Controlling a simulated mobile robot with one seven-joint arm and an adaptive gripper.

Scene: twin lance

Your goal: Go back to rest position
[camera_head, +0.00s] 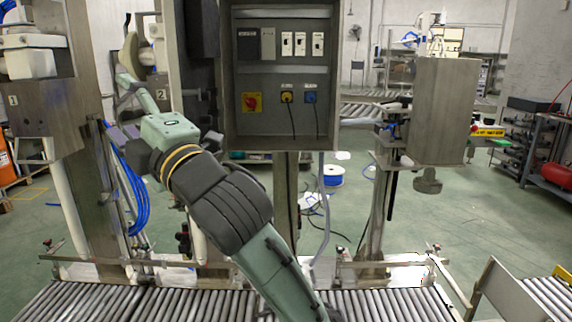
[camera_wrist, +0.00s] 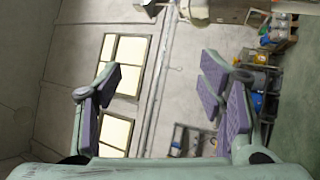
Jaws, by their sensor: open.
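My gripper (camera_wrist: 158,92) is open and empty in the wrist view. Its purple-padded fingers stand wide apart, with only the far wall and windows between them. In the head view my green and dark grey arm rises from the bottom middle toward the upper left. My gripper's end is by the steel posts at the left, and its fingers are partly hard to tell from the machinery behind.
A control cabinet (camera_head: 282,103) stands right of my arm. Steel machine columns stand at the left, with a coiled blue hose (camera_head: 137,190) beside them. A roller conveyor (camera_head: 390,305) runs along the front. Open green floor (camera_head: 480,220) lies at the right.

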